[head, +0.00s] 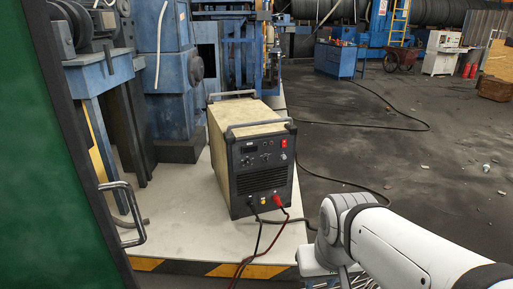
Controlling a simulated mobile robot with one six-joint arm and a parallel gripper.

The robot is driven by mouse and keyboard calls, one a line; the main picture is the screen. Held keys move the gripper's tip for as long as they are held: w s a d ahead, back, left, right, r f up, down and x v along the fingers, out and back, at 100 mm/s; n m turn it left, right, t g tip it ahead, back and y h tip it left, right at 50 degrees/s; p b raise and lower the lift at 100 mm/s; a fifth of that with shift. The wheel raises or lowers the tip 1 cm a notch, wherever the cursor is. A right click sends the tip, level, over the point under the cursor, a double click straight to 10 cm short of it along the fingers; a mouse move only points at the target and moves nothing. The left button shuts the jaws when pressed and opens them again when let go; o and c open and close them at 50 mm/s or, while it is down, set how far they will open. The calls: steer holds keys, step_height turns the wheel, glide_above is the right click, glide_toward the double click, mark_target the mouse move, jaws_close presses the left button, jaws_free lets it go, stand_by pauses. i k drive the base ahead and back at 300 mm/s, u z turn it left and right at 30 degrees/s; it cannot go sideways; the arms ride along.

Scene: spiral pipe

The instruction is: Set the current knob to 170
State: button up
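A welding machine (252,150) with a worn yellowish casing, a dark front panel and carry handles on top stands upright on the pale platform. My white arm comes in from the bottom right, in front of and to the right of the machine. My gripper is at most partly in view at the bottom edge, and its fingers cannot be made out.
Red and black cables (277,203) run from the machine's lower front over the platform's striped edge (240,270). A green door with a metal handle (128,218) stands at the left. Blue machinery (165,75) is behind the machine. A dark hose (350,184) crosses the open floor at right.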

mark_target(248, 161)
steer(key=u, duration=0.45)
steer(key=i, duration=1.85)
steer(key=z, duration=1.55)
